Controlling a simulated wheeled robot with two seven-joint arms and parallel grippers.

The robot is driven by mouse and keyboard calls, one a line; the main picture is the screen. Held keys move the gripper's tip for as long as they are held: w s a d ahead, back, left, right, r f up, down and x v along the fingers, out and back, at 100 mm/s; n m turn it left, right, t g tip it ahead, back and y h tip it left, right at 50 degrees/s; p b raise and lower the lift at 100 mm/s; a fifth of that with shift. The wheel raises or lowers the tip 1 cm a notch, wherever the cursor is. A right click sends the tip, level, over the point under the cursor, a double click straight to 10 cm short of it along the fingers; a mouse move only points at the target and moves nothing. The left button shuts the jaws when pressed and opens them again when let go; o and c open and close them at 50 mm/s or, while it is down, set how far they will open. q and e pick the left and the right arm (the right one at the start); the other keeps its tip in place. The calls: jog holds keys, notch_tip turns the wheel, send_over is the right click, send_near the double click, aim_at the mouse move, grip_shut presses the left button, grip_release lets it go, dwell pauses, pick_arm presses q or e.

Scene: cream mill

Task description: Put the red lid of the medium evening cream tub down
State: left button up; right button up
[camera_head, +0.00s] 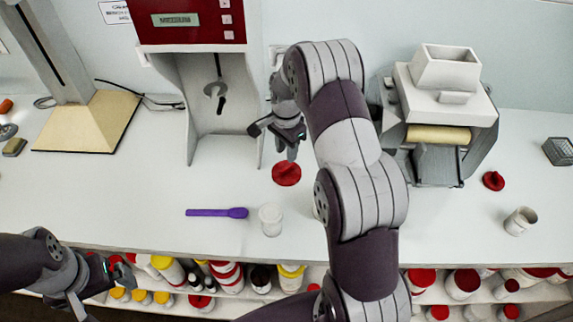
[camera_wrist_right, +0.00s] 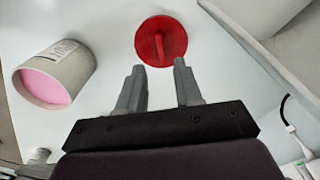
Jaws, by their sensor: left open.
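A red lid with a raised grip bar (camera_head: 286,174) lies on the counter in front of the red-topped machine. It also shows in the right wrist view (camera_wrist_right: 160,42), just beyond my fingertips. My right gripper (camera_head: 278,141) is above and behind the lid. Its fingers (camera_wrist_right: 159,78) are apart with nothing between them. A labelled tub with pink contents (camera_wrist_right: 55,75) stands beside the lid in the wrist view; my arm seems to hide most of it in the head view. My left gripper (camera_head: 120,271) is open and empty at the lower left, in front of the shelf.
A small pale tub (camera_head: 270,219) and a purple spatula (camera_head: 217,212) are near the front edge. Another red lid (camera_head: 493,180) and open tub (camera_head: 520,221) are at the right. The red-topped machine (camera_head: 190,22) and the roller mill (camera_head: 444,100) stand behind.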

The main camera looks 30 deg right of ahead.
jog(key=s+a+r+n, duration=0.2)
jog(key=s+a+n, duration=0.1)
jog(key=s, duration=0.1)
jog(key=s+a+r+n, duration=0.3)
jog(key=s+n, duration=0.1)
jog(key=s+a+r+n+t, duration=0.1)
jog(key=s+a+r+n, duration=0.1)
jog(key=s+a+n, duration=0.1)
jog(key=shift+s+a+r+n+b, duration=0.15)
jog(key=shift+s+a+n, duration=0.1)
jog(key=shift+s, duration=0.25)
jog(key=shift+s+a+n+b, duration=0.15)
jog(key=shift+s+n, duration=0.1)
jog(key=shift+s, duration=0.25)
jog(key=s+a+n, duration=0.2)
jog(key=s+n, duration=0.2)
jog(key=s, duration=0.2)
jog(key=shift+s+f, duration=0.3)
jog(key=shift+s, duration=0.1)
jog(key=shift+s, duration=0.15)
